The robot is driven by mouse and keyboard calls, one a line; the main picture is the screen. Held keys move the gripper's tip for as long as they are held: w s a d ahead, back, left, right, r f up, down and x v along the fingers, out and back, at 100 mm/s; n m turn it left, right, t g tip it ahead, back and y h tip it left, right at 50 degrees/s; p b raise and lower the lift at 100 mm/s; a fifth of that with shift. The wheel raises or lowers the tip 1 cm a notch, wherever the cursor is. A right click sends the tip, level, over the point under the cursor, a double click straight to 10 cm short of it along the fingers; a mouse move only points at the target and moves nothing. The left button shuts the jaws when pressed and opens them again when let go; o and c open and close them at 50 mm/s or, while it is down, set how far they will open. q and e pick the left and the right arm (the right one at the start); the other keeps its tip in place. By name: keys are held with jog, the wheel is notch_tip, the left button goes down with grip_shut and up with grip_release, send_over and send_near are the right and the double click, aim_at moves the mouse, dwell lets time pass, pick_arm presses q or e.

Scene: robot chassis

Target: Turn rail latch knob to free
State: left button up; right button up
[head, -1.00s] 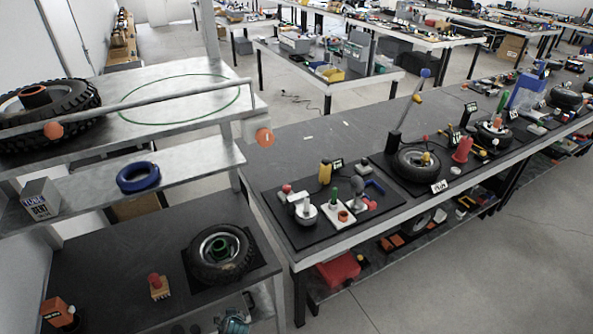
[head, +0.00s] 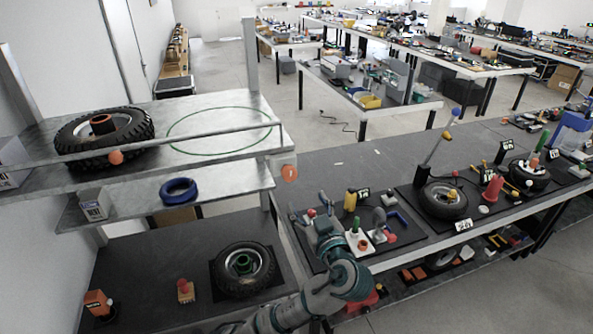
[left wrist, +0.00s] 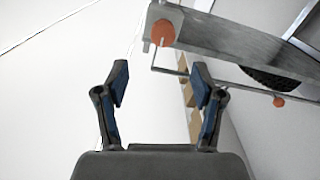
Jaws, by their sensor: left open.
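An orange round latch knob (head: 290,173) sits on a pale block at the right end of the rail (head: 200,140) along the upper shelf's front edge. In the left wrist view the knob (left wrist: 163,32) shows at the top, beyond the fingertips and apart from them. My left gripper (head: 318,212) is in front of the knob, lower and to its right in the head view. Its blue-padded fingers (left wrist: 160,82) are open with nothing between them. An orange ball (head: 116,157) is at the rail's left part. My right gripper is not in view.
The upper shelf (head: 160,113) carries a tire (head: 72,137) and a green ring outline (head: 218,128). A blue ring (head: 178,190) lies on the shelf below. The dark bench (head: 340,175) with tools and wheels extends right. Space around the knob's front looks clear.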

aim_at(291, 176)
pick_arm(q)
jog(key=p+x, duration=0.1)
jog(key=x, duration=0.3)
jog(key=p+x, duration=0.1)
jog(key=x, duration=0.3)
jog(key=p+x, duration=0.2)
jog(key=x, duration=0.2)
jog(key=shift+w+a+r, duration=0.1)
jog(key=shift+w+a, duration=0.1)
jog(key=shift+a, duration=0.15)
jog(key=shift+w+d, duration=0.2)
jog(key=shift+w, duration=0.3)
jog(key=shift+a, duration=0.45)
jog(key=c, duration=1.1)
jog(key=shift+d, duration=0.1)
jog(key=shift+c, duration=0.2)
